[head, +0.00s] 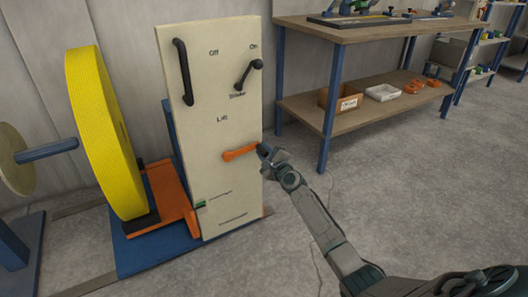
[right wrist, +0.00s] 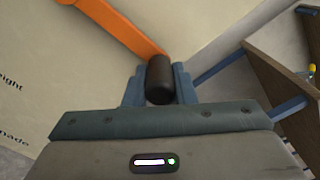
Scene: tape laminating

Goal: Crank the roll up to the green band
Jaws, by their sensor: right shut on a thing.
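An orange crank (head: 240,152) sits on the pale panel (head: 205,110) below the word Lift. Its arm runs to the right and slightly up from its hub. My right gripper (head: 264,150) is shut on the crank's dark handle (right wrist: 159,80), which stands between the two fingers in the right wrist view. The large yellow roll (head: 100,130) stands upright on an orange cradle (head: 168,195) left of the panel. A small green band (head: 200,204) shows at the panel's lower left edge. My left gripper is not in view.
A grey-blue spindle (head: 46,151) with a round disc stands left of the roll. A workbench (head: 375,32) with a lower shelf stands at the right. Open floor lies in front.

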